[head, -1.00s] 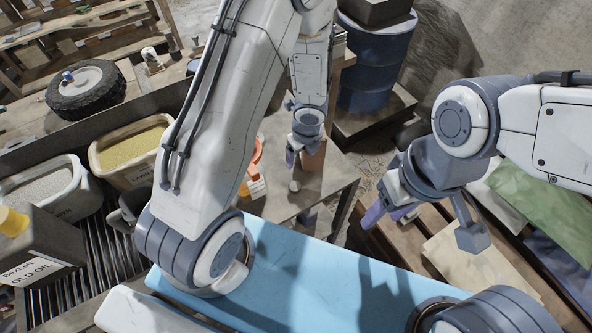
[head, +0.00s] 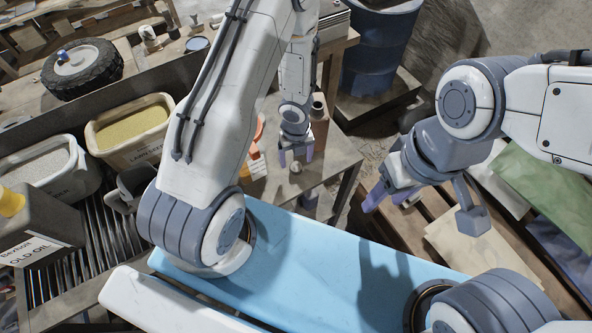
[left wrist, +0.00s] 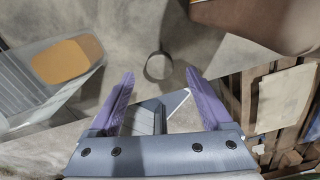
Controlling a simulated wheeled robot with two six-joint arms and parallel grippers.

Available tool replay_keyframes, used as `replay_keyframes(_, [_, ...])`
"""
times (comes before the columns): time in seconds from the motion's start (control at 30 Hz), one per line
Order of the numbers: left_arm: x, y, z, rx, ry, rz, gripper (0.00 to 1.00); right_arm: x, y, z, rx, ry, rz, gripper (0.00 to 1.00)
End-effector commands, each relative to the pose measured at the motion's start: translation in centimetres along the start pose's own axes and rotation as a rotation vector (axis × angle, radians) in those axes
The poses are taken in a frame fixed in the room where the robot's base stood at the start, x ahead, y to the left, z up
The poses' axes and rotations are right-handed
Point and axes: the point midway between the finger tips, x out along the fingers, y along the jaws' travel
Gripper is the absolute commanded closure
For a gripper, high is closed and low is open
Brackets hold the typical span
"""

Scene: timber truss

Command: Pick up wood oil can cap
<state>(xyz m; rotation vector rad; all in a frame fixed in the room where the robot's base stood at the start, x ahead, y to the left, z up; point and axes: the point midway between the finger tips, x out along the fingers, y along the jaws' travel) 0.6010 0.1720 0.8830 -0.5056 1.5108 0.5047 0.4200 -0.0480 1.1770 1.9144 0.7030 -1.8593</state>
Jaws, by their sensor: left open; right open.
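A small round cap (head: 296,167) lies on the grey work table below my left gripper. In the left wrist view the round cap (left wrist: 158,66) shows between and just beyond the fingertips, apart from them. My left gripper (head: 296,155) is open and empty, its two purple fingers pointing down over the table; it also shows in the left wrist view (left wrist: 158,78). A brown can (head: 319,122) stands behind the left gripper, partly hidden by it, and shows at the top right of the left wrist view (left wrist: 265,22). My right gripper (head: 390,197) is open and empty, right of the table.
An orange item (head: 258,130) with a pale label is on the table's left, partly hidden by my arm. A blue drum (head: 378,55) stands behind. Bins of yellow (head: 128,145) and grey material stand left. Bags (head: 540,185) lie on slats at right.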

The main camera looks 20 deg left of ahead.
Motion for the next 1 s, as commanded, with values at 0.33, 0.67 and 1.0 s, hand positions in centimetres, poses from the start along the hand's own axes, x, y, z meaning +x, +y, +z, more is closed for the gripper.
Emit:
replay_keyframes(0.33, [4.5,0.1,0.0,-0.001,0.000,0.000,0.17,4.5,0.3,0.2,-0.003,0.000,0.000,0.48])
replay_keyframes(0.67, [4.8,0.1,0.0,-0.001,0.000,0.000,0.17,4.8,0.3,0.2,-0.003,0.000,0.000,0.48])
replay_keyframes(1.0, [4.8,0.1,0.0,-0.001,0.000,0.001,1.00,4.8,0.3,0.2,-0.003,0.000,0.000,0.48])
